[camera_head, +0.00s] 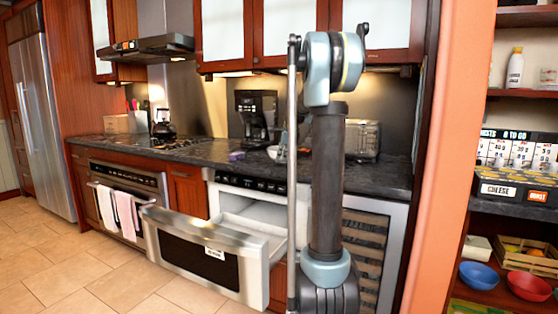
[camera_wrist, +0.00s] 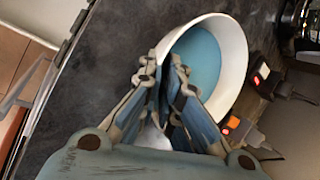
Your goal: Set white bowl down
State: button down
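The white bowl (camera_wrist: 232,62) has a white rim and a blue inside. In the wrist view it is tilted in the picture, over the dark countertop. My gripper (camera_wrist: 170,72) has its two fingers close together on either side of the bowl's near wall, pinching it. The fingers hide part of the bowl. In the head view a small part of the bowl (camera_head: 273,152) shows at the dark countertop (camera_head: 225,154), left of my arm. My arm hides most of my gripper there. I cannot tell whether the bowl touches the counter.
A coffee maker (camera_head: 256,114) stands behind the bowl, and a toaster oven (camera_head: 362,139) stands to the right. A small purple item (camera_head: 236,155) lies to the left. Below, the microwave drawer (camera_head: 205,252) is pulled open. The countertop farther left has free room before the stove (camera_head: 150,141).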

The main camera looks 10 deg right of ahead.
jog(key=shift+f, duration=0.7)
jog(key=c, duration=1.8)
grip_release()
jog(key=v, duration=1.2)
jog(key=s+a+f+n+g, duration=0.1)
jog(key=s+f+n, duration=0.5)
jog(key=s+f, duration=0.4)
jog(key=s+a+f+n+g+h, duration=0.1)
jog(key=s+f+n, duration=0.6)
jog(key=s, duration=1.3)
jog(key=s+a+f+n+g, duration=0.1)
jog(key=s+f+n, duration=0.6)
jog(key=s+f, duration=0.7)
jog(key=shift+s+a+g+h, duration=0.15)
jog(key=shift+s+g+h, duration=0.1)
jog(key=shift+s, duration=0.15)
jog(key=shift+s+a+g+h, duration=0.15)
jog(key=shift+s+a+g, duration=0.1)
jog(key=shift+s, duration=0.1)
